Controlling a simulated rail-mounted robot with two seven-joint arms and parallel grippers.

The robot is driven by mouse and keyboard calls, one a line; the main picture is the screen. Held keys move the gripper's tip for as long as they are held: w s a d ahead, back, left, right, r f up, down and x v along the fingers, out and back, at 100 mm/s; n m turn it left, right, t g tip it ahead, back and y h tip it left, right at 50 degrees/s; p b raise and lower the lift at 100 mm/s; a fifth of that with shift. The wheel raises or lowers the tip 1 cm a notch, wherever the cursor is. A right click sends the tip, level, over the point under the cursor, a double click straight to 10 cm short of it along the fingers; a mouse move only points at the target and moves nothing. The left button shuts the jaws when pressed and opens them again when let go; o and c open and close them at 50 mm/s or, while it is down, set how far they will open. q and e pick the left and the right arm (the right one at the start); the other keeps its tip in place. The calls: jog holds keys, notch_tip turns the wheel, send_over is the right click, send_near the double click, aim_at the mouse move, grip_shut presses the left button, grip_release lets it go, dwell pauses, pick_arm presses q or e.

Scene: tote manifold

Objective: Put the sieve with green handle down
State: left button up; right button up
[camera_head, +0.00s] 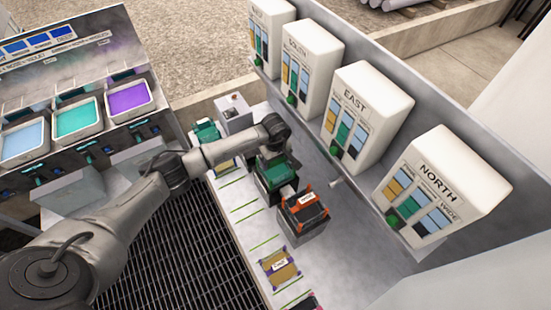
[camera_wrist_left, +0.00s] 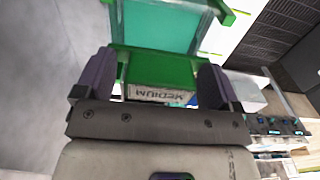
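The sieve with the green handle (camera_wrist_left: 155,65) fills the top middle of the left wrist view. It has a pale teal body and a white label reading MEDIUM. My left gripper (camera_wrist_left: 155,85) has one finger on each side of the green handle and is shut on it. In the head view the left arm reaches in from the left, and the sieve (camera_head: 277,174) shows below its wrist, at a dark box on the pale bench. The fingertips are hidden there by the wrist, and I cannot tell whether the sieve touches what is beneath it. My right gripper is not in view.
A dark box with orange corners (camera_head: 304,212) stands close to the right of the sieve. White units labelled EAST (camera_head: 366,110) and NORTH (camera_head: 445,190) line the back ledge. A tan item (camera_head: 280,268) lies nearer on the bench (camera_head: 238,207), with bare strips between.

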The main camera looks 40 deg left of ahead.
pick_arm(q)
jog(key=shift+r, duration=0.1)
jog(key=shift+r+p, duration=0.2)
jog(key=shift+p, duration=0.15)
jog(key=shift+r+b, duration=0.3)
jog(key=shift+r, duration=0.05)
notch_tip(320, 180, up, 11)
jog(key=b, duration=0.1)
jog(key=shift+b, duration=0.35)
